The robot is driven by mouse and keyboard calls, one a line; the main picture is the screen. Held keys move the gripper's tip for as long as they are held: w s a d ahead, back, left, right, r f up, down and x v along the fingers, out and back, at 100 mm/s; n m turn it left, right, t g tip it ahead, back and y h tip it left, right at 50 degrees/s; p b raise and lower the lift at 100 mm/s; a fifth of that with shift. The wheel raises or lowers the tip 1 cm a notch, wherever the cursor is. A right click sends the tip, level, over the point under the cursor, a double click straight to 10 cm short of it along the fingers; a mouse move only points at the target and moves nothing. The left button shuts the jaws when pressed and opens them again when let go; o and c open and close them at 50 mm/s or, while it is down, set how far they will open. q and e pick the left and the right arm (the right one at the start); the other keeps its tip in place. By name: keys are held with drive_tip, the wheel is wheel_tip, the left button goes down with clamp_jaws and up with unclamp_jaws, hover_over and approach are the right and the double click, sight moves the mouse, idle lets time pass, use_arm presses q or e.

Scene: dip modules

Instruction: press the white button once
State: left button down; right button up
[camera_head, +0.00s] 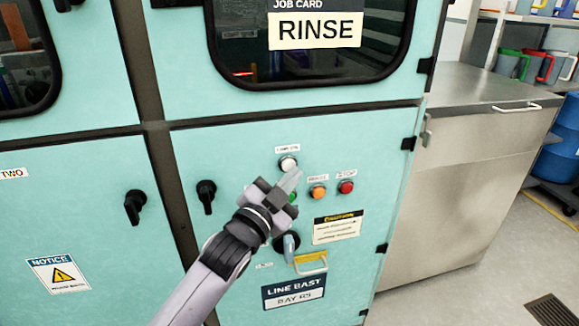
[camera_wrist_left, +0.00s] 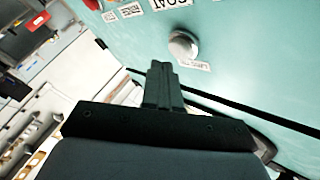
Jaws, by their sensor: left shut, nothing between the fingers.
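The white button (camera_head: 288,163) is a round knob on the teal cabinet front, under a small white label. In the left wrist view the white button (camera_wrist_left: 183,45) shows just beyond the fingertips. My left gripper (camera_head: 292,179) is shut and empty, its tips just below the white button in the head view. In the left wrist view its fingers (camera_wrist_left: 162,72) point toward the button, and a small gap shows between them and it in the picture. My right gripper is not in view.
An orange button (camera_head: 318,192) and a red button (camera_head: 347,187) sit to the right. A green button (camera_head: 293,196) is partly hidden by my gripper. Black handles (camera_head: 206,196) (camera_head: 134,206) stick out at left.

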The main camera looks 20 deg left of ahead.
use_arm(q)
drive_tip(key=shift+w, duration=0.15)
drive_tip(key=shift+w+a, duration=0.2)
drive_tip(key=shift+a, duration=0.05)
drive_tip(key=shift+w+a, duration=0.25)
drive_tip(key=shift+w, duration=0.15)
idle(0.6)
drive_tip(key=shift+p, duration=0.3)
drive_tip(key=shift+s+d+p, duration=0.3)
drive_tip(key=shift+s+d, duration=0.15)
drive_tip(key=shift+s, duration=0.25)
drive_tip(key=s+d, duration=0.1)
drive_tip(key=s, duration=0.1)
drive_tip(key=s+d+p, duration=0.1)
drive_tip(key=s+d, duration=0.1)
drive_tip(key=shift+s, duration=0.1)
